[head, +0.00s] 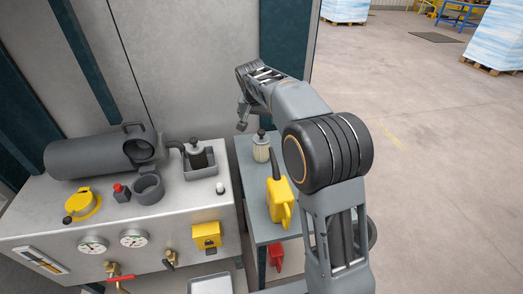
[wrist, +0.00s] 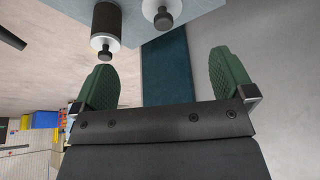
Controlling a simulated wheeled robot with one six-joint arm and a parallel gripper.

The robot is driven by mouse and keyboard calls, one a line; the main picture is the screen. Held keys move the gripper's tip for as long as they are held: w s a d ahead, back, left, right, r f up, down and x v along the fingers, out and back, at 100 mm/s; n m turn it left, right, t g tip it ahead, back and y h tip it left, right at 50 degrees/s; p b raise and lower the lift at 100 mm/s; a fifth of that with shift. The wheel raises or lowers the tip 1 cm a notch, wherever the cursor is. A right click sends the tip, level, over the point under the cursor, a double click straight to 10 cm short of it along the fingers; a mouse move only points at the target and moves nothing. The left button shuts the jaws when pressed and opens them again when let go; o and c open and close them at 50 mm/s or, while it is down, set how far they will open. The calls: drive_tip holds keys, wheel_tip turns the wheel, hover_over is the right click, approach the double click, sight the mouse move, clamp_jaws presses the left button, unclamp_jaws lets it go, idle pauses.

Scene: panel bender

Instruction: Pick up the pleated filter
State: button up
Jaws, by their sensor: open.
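The pleated filter, seemingly the cream ribbed cylinder with a dark knob on top (head: 262,151), stands upright on the grey-blue side table (head: 247,185) in the head view. My gripper (head: 243,118) is above and slightly left of it, apart from it. In the wrist view my gripper (wrist: 165,88) is open, with nothing between its two green pads. That view shows a dark cylinder with a knob (wrist: 107,22) and a paler knobbed piece (wrist: 160,10) at the top edge, beyond the pads. I cannot tell for certain which of these is the pleated filter.
A yellow oil can (head: 279,203) stands close in front of the cream cylinder. A dark cylinder (head: 197,156) sits in a grey tray (head: 202,173) on the machine bench, beside a large grey housing (head: 92,157). The wall panel (head: 190,60) rises behind. Open floor (head: 430,150) lies right.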

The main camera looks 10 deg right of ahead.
sight(261, 132)
drive_tip(key=x, duration=0.3)
drive_tip(key=p+x, duration=0.1)
drive_tip(key=x, duration=0.5)
drive_tip(key=shift+w, duration=0.4)
drive_tip(key=shift+p+x, duration=1.25)
drive_tip(key=shift+x, duration=1.45)
drive_tip(key=shift+w, duration=0.15)
drive_tip(key=shift+r, duration=0.1)
drive_tip(key=c, duration=1.3)
drive_tip(key=shift+c, duration=0.2)
wheel_tip(261, 132, up, 28)
drive_tip(key=p, duration=0.2)
drive_tip(key=shift+d, duration=0.15)
